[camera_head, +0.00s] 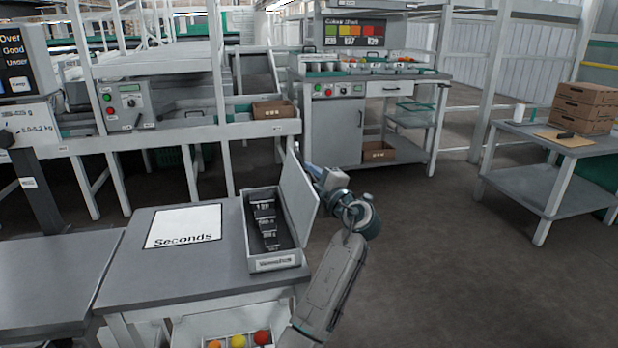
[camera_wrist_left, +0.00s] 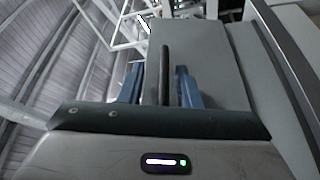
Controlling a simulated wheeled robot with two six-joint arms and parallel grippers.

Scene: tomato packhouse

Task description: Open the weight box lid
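The weight box (camera_head: 275,264) sits at the right end of the grey table, with several dark weights (camera_head: 264,220) showing inside. Its grey lid (camera_head: 298,198) stands raised along the box's right side, tilted a little outward to the right. My left gripper (camera_head: 314,174) is at the outer right side of the lid, near its upper far part, and is partly hidden behind it. In the left wrist view, its two blue fingers (camera_wrist_left: 160,88) are apart. A dark upright strip (camera_wrist_left: 165,75) lies between them, with gaps on both sides, in front of the lid's grey panel (camera_wrist_left: 205,60). My right gripper is out of view.
A white "Seconds" sheet (camera_head: 184,226) lies left of the box on the table (camera_head: 190,281). Tomatoes (camera_head: 238,341) show below the front edge. Open floor (camera_head: 430,240) lies to the right, before a side table with cartons (camera_head: 584,107).

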